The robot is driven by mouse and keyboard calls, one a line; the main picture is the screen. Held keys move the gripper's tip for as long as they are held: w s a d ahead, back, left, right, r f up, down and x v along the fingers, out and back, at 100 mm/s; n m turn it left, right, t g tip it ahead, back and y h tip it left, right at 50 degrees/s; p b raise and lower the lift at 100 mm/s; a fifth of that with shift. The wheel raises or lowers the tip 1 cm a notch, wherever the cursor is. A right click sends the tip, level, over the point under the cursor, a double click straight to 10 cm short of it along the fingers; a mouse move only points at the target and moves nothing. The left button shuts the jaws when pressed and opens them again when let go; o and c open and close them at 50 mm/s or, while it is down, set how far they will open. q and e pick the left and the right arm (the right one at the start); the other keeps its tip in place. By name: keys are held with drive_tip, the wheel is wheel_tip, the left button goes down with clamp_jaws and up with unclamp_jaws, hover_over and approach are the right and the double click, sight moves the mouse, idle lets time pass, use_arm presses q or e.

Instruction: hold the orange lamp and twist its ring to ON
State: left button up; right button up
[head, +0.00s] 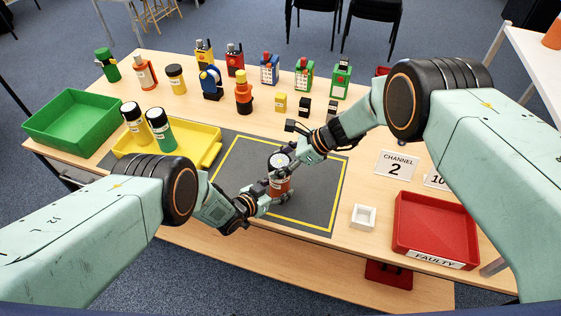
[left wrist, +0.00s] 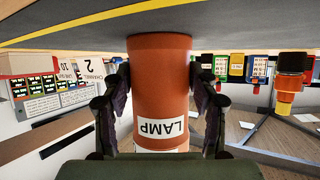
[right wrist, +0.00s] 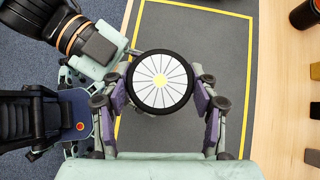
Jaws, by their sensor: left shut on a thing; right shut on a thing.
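The orange lamp (head: 279,187) stands upright on the dark mat inside the yellow outline, its top a black ring (right wrist: 160,108) around a white, spoked face (right wrist: 160,78). My left gripper (head: 270,192) is shut on the lamp's orange body, one finger on each side. The left wrist view shows the body (left wrist: 160,85) upside down with its LAMP label (left wrist: 162,130). My right gripper (head: 284,160) is above and shut on the black ring, its fingers at both sides in the right wrist view (right wrist: 161,105). No ON mark is readable.
A yellow tray (head: 205,158) with two canisters and a green tray (head: 75,122) lie left. A small white box (head: 363,217), a CHANNEL 2 card (head: 397,164) and a red FAULTY tray (head: 436,228) are right. Several devices stand behind. The mat around the lamp is clear.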

drive_tip(key=shift+n+g, duration=0.5)
drive_tip(key=shift+n, duration=0.1)
drive_tip(key=o, duration=1.2)
drive_tip(key=shift+d, duration=0.1)
drive_tip(key=v, duration=1.1)
drive_tip(key=shift+d+r, duration=0.25)
drive_tip(key=shift+d, duration=0.1)
